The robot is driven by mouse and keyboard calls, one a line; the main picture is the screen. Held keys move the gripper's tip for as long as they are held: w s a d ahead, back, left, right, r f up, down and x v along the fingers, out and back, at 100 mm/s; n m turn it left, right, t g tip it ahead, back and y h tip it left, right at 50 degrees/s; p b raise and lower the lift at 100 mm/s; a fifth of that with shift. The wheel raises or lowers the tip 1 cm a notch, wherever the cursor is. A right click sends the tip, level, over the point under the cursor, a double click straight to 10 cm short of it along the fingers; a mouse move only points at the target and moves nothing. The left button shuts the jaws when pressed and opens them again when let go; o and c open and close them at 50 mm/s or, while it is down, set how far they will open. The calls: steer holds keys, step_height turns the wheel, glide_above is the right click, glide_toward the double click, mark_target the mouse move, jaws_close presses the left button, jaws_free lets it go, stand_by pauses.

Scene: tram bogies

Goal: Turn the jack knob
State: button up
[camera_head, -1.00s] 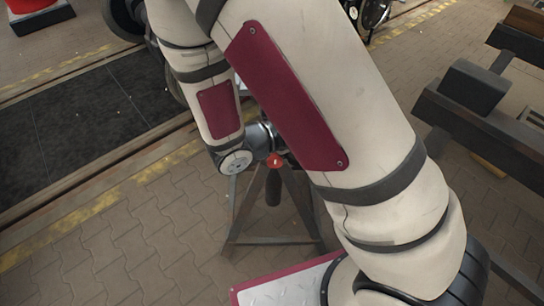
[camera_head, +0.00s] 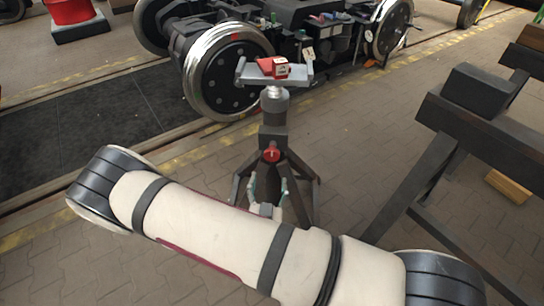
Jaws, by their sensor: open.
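The jack (camera_head: 273,135) stands on splayed dark legs in the middle of the head view. Its small round red knob (camera_head: 271,155) faces me on the front of the post. My gripper (camera_head: 268,184) shows just below the knob, partly behind my pale forearm. Its two greenish fingers are apart and point up, with nothing visible between them. The fingertips look apart from the knob in the picture, but the depth gap is hard to tell. The jack's lower front is partly hidden by my gripper and arm.
A grey cradle (camera_head: 253,76) tops the jack and bears a small red box (camera_head: 281,71). A bogie wheel (camera_head: 228,72) stands close behind. A dark steel trestle (camera_head: 465,135) is at the right. Paved floor is free left of the jack.

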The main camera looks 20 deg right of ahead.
mark_target(272, 156)
steer(key=b+x, duration=0.2)
steer(key=x, duration=1)
steer(key=shift+w+d+r, duration=0.1)
steer(key=shift+w+d, duration=0.05)
steer(key=shift+w, duration=0.05)
steer(key=c, duration=1.1)
